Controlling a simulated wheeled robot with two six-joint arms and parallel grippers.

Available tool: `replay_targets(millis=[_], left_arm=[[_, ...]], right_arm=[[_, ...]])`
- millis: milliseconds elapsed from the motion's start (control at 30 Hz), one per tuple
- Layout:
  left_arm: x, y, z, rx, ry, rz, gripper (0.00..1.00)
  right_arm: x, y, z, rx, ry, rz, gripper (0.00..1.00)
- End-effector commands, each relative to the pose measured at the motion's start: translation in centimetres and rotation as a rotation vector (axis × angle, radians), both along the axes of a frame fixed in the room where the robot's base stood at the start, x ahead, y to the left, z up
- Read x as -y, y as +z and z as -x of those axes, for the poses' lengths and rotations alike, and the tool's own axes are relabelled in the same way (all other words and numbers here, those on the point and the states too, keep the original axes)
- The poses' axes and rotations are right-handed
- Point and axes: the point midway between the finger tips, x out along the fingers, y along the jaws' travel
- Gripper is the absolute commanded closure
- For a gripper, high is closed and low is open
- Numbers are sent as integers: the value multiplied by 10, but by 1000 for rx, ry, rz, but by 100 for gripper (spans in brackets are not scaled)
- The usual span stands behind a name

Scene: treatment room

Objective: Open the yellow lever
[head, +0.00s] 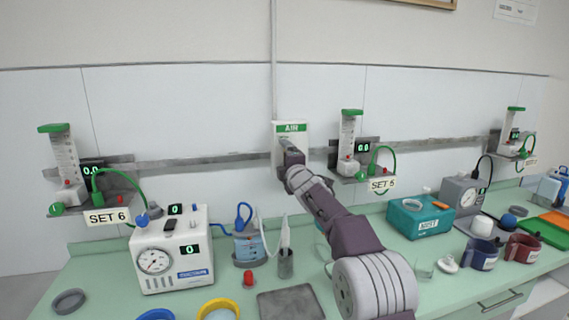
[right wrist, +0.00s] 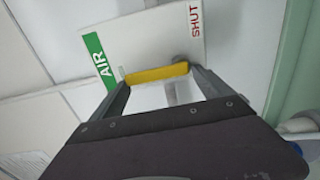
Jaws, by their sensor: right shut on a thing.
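The yellow lever (right wrist: 157,73) lies between the two fingertips of my right gripper (right wrist: 158,76) in the right wrist view. The gripper is shut on it, with a finger at each end. The lever is in front of a white wall panel (right wrist: 145,40) with a green "AIR" band and a red "SHUT" label. In the head view the panel (head: 291,128) is on the wall at the middle, and my right gripper (head: 287,147) reaches up to it. There the gripper hides the lever. My left gripper is not in view.
Flow meter units labelled "SET 6" (head: 108,216) and "SET 5" (head: 382,184) hang on the rail either side of the panel. Below, the green counter holds a white gauge box (head: 172,258), a grey mat (head: 289,303), a teal box (head: 420,216) and mugs (head: 484,253).

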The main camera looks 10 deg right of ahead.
Motion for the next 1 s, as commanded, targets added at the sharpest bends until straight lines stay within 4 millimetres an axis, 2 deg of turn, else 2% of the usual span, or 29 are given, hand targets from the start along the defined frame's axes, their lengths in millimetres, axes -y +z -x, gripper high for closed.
replay_targets(millis=[33, 400, 433, 733, 867, 1000], left_arm=[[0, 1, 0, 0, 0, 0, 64], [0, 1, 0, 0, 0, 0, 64], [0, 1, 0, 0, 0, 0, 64], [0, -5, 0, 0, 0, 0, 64], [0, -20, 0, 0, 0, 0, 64], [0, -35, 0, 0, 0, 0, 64]], right_arm=[[2, 14, 2, 26, 0, 8, 83], [2, 14, 2, 27, 0, 11, 83], [2, 14, 2, 27, 0, 11, 2], [1, 9, 6, 21, 1, 8, 0], [2, 5, 23, 21, 0, 8, 0], [3, 5, 50, 20, -1, 9, 0]])
